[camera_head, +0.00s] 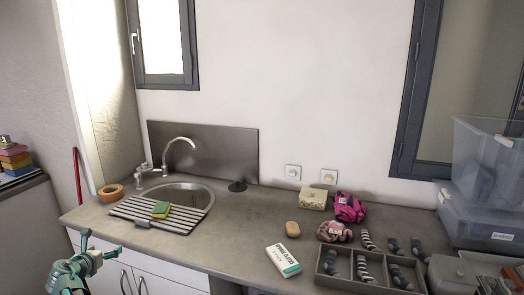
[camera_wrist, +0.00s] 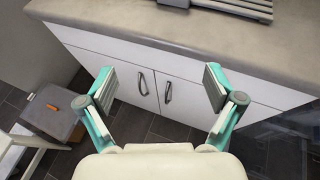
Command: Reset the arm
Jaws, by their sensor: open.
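My gripper (camera_wrist: 159,91) is open and empty in the wrist view, its two teal fingers spread wide. It hangs in front of the white cabinet doors (camera_wrist: 122,72) below the counter, with two dark handles showing between the fingers. In the head view my arm shows at the lower left, beside the counter's front left corner. No object touches the fingers.
The grey counter (camera_head: 235,235) holds a sink, a striped drying rack (camera_head: 135,213) and a divided sock tray (camera_head: 327,279). A box (camera_wrist: 52,112) with an orange item stands on the dark floor at left, near a pale stool-like frame (camera_wrist: 14,142).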

